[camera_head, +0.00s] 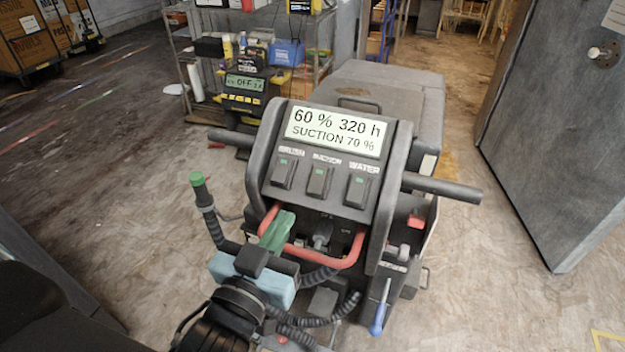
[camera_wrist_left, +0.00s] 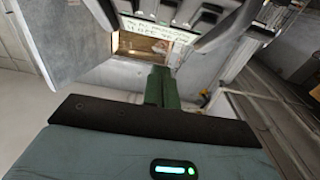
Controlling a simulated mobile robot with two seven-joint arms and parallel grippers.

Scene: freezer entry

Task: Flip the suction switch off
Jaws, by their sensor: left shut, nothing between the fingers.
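The suction switch (camera_head: 319,181) is the middle one of three dark rocker switches on the machine's console, under the label SUCTION. A small green mark shows near its top. The brush switch (camera_head: 284,172) is on its left and the water switch (camera_head: 356,190) on its right. The display (camera_head: 333,131) reads 60 %, 320 h, SUCTION 70 %. My left gripper (camera_head: 283,222) has green fingers, shut and empty, below the console and apart from the switches. In the left wrist view its fingers (camera_wrist_left: 161,88) point toward the upside-down console. My right gripper is not seen.
A red bar (camera_head: 325,261) loops below the console near my left gripper. Dark handles (camera_head: 443,187) stick out on both sides. A green-tipped lever (camera_head: 203,190) stands at the left. A grey door (camera_head: 560,130) is at the right, a loaded shelf behind.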

